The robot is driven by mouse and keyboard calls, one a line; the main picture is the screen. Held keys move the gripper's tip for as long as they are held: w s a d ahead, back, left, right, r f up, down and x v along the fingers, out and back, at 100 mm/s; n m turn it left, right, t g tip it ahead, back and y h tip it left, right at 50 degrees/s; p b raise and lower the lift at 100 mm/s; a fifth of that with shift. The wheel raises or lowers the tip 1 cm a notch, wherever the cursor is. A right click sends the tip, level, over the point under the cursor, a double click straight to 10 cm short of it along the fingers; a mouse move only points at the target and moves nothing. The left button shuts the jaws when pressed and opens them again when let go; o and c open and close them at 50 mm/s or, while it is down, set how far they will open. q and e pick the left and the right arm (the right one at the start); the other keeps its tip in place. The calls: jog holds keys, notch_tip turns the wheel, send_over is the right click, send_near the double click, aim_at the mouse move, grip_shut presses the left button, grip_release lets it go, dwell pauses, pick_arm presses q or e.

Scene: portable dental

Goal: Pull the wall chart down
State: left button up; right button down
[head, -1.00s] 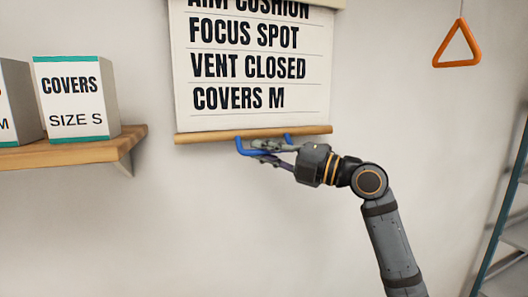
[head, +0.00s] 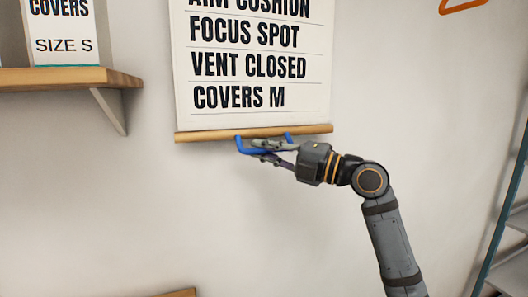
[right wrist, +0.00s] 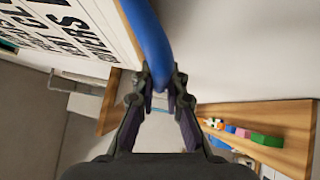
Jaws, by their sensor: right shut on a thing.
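The wall chart (head: 250,65) is a white sheet with black lettering, hanging against the wall in the head view; its top is out of frame. A wooden bar (head: 200,136) runs along its bottom edge, with a blue handle (head: 243,147) below it. My right gripper (head: 262,150) is shut on the blue handle just under the bar. In the right wrist view, the blue handle (right wrist: 150,35) runs down between the fingertips (right wrist: 160,85), and the chart (right wrist: 65,25) shows at the upper left. My left gripper is not in view.
A wooden shelf (head: 60,80) with a covers box (head: 65,35) is at the left. An orange hanger (head: 465,4) shows at the upper right and a metal rack (head: 508,215) at the right edge. A wooden edge (head: 178,293) shows at the bottom. The wall below the bar is clear.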

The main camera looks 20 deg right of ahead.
jog(key=shift+r, duration=0.1)
jog(key=c, duration=1.4)
grip_release()
jog(key=shift+o, duration=0.2)
jog(key=v, duration=0.7)
jog(key=shift+s+d, duration=0.2)
jog(key=shift+s, duration=0.05)
